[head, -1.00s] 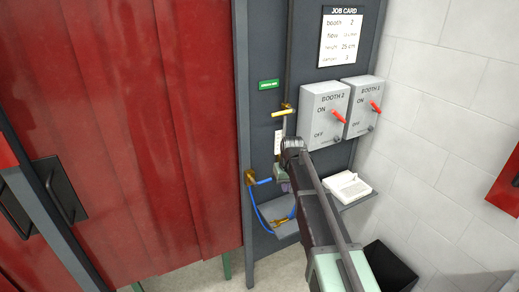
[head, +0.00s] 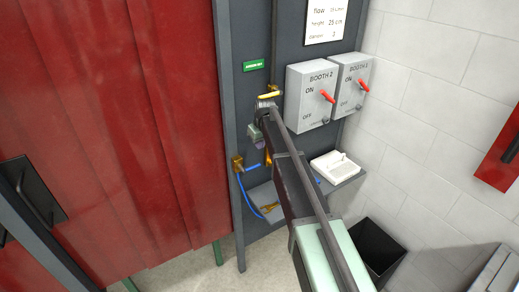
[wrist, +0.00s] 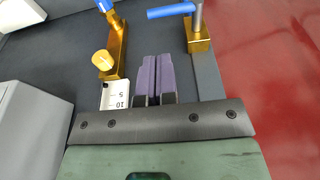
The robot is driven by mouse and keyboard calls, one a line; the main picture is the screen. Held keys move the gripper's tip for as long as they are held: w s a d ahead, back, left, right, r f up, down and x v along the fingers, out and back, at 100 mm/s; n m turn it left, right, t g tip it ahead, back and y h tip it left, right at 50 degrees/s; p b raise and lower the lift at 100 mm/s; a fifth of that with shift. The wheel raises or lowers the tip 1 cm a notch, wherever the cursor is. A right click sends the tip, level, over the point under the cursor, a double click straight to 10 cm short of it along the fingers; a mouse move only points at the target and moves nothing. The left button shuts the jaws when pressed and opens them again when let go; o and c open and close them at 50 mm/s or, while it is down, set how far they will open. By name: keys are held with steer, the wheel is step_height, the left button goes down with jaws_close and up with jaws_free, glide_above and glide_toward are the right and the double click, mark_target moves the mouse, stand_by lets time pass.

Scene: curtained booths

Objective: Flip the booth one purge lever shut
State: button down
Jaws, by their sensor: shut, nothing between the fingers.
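Two grey boxes are on the right of the dark panel. The nearer is lettered BOOTH 2 (head: 312,92); the farther box (head: 350,85) has a blurred number. Their red levers (head: 327,97) and (head: 363,85) sit at a similar tilt, beside the ON and OFF lettering. No lever is legibly marked purge. My gripper (head: 258,146) is left of the boxes, in front of the panel, apart from both red levers. In the wrist view its purple fingers (wrist: 153,60) are shut together and empty. A blue handle (wrist: 171,12) and a brass fitting (wrist: 200,35) show beyond them.
A yellow-handled fitting (head: 269,95) is close to my wrist. A brass valve with a round knob (wrist: 102,62) and a scale are beside my fingers. A blue hose (head: 247,195) hangs below. Red curtain (head: 130,130) fills the left; a black bin (head: 375,250) stands lower right.

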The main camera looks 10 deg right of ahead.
mark_target(257, 166)
steer(key=f+b, duration=0.3)
steer(key=w+f+b, duration=0.1)
steer(key=f+b, duration=0.2)
steer(key=f, duration=0.1)
steer(key=w+f+b, duration=0.1)
steer(key=f+b, duration=0.2)
steer(key=f, duration=0.1)
steer(key=shift+a+f+b, duration=0.15)
steer(key=shift+a+b, duration=0.25)
steer(key=shift+w, duration=0.1)
